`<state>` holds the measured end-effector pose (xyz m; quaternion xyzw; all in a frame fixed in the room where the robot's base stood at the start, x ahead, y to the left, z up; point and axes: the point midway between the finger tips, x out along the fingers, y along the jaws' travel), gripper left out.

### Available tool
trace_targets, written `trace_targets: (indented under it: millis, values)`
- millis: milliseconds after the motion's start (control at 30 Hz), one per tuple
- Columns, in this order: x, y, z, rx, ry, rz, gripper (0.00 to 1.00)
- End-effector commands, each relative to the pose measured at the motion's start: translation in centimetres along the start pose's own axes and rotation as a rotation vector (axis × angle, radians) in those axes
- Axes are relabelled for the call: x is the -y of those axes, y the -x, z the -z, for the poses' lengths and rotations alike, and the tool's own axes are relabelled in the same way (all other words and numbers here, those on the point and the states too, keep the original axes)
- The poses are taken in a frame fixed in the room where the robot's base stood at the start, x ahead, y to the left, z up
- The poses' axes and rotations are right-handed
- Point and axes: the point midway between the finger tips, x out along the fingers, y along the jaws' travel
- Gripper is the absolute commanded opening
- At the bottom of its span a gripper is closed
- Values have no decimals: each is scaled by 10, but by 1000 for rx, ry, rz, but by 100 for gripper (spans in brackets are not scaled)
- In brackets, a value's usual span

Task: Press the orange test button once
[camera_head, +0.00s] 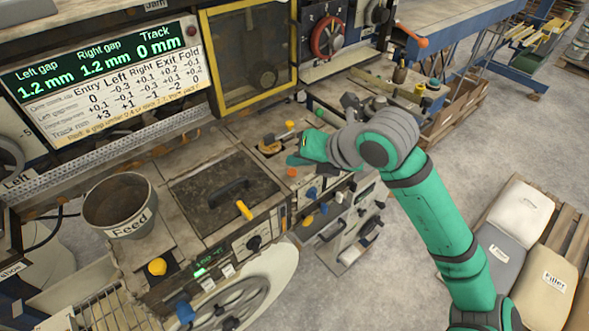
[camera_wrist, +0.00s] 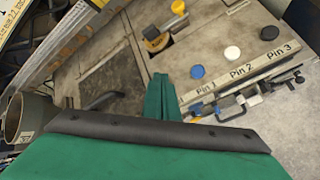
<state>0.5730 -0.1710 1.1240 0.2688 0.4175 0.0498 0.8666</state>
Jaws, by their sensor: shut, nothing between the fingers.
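A small orange button (camera_head: 292,172) sits on the worn machine top in the head view, right of the dark plate with the handle. I take it for the test button, but no label on it is readable. My gripper (camera_head: 291,160) is shut and empty, with its green fingertips close above and beside the button. I cannot tell whether they touch it. In the wrist view, the shut fingers of my gripper (camera_wrist: 160,78) point at the machine top, and the orange button is not visible there, perhaps hidden by the fingers.
Blue (camera_wrist: 197,72), white (camera_wrist: 232,53) and black (camera_wrist: 269,33) knobs stand beside the Pin labels. A yellow-topped lever (camera_wrist: 178,7) rises behind. A black handle (camera_head: 229,190) and a Feed pot (camera_head: 120,205) are to the left. A display (camera_head: 105,80) stands at the back.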

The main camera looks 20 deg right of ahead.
Motion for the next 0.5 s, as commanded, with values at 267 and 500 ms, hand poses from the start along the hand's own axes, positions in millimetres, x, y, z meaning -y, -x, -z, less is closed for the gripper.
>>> trace_targets:
  millis: [267,500]
  values:
    - [-3,-2,1,-3,4,-3,0]
    - [4,-4,5,0,-2,0,0]
